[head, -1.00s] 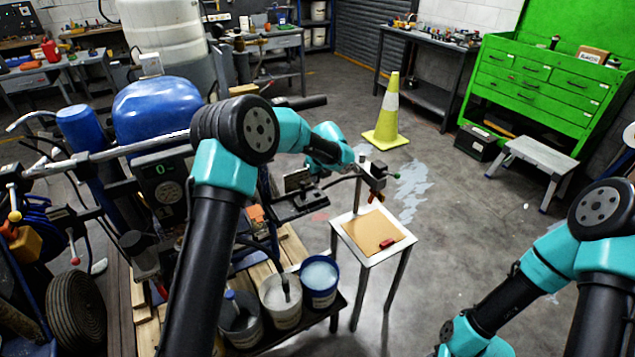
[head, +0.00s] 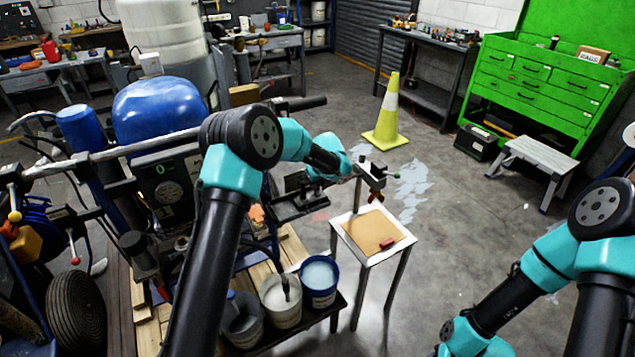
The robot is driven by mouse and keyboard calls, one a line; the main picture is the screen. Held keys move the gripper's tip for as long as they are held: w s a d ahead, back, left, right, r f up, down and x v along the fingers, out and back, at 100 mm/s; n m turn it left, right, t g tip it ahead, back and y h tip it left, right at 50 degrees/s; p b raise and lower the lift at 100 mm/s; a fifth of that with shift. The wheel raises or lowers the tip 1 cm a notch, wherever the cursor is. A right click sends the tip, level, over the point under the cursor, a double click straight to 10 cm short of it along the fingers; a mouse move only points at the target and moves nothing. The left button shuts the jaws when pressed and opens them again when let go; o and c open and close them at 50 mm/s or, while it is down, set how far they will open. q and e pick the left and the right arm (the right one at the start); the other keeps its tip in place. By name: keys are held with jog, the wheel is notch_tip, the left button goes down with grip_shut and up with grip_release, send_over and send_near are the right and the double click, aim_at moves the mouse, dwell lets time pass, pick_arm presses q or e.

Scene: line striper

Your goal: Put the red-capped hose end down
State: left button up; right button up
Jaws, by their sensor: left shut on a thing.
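A tan pad (head: 370,230) with a small red block (head: 387,243) lies on the stand. A blue-rimmed bucket (head: 320,280) and a pale bucket (head: 281,298) stand below the left arm. A yellow cone (head: 388,120) is behind. Floor right of the stand is clear.

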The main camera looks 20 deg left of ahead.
pick_arm(q)
jog(key=shift+f, duration=0.45)
jog(key=o, duration=0.9)
jog(key=shift+c, duration=0.2)
jog(key=shift+r, duration=0.5)
jog(key=v, duration=1.2)
jog(key=shift+r, duration=0.15)
